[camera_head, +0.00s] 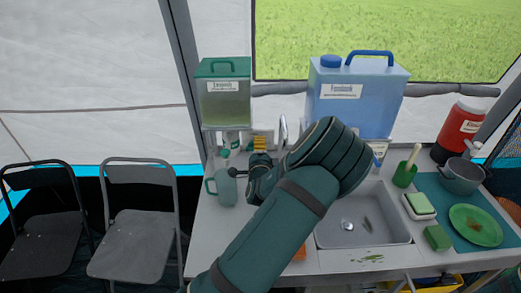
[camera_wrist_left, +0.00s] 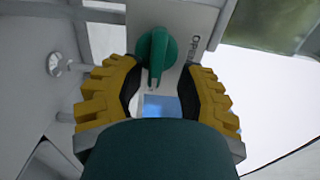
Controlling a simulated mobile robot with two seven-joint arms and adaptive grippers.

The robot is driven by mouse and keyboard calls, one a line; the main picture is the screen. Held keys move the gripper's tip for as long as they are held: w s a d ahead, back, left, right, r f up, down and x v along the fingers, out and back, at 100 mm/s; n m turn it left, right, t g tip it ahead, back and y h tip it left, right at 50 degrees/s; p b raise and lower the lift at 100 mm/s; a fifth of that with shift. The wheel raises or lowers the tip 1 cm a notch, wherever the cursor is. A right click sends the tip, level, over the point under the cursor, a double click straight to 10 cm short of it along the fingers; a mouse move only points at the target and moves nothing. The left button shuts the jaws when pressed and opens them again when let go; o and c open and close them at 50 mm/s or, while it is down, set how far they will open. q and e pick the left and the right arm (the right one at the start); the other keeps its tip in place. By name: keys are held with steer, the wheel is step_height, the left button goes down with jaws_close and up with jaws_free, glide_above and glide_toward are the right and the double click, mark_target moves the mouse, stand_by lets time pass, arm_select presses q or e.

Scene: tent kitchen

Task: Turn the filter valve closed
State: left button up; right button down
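The green filter valve knob (camera_wrist_left: 155,52) shows in the left wrist view, on a pale plate with "OPEN" lettering to its right. Its handle points down in that view. My left gripper (camera_wrist_left: 163,80) has its two yellow fingers spread on either side of the knob and plate, with visible gaps. A blue patch lies on the plate below the handle. In the head view my left gripper (camera_head: 260,142) is at the back of the counter, right of the green-lidded tank (camera_head: 223,98). The knob cannot be made out there. My right gripper is not in view.
A blue water container (camera_head: 357,98) stands behind the sink (camera_head: 362,232). A teal mug (camera_head: 223,187) is close to my left wrist. A green cup with a brush (camera_head: 405,173), a pot (camera_head: 461,177) and a green plate (camera_head: 476,225) are at the right.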

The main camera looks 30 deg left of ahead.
arm_select(q)
steer(key=shift+a+f, duration=0.25)
steer(key=shift+s+d, duration=0.2)
steer(key=shift+d, duration=0.1)
steer(key=v, duration=1.1)
steer(key=shift+s, duration=0.2)
steer(key=shift+r, duration=0.1)
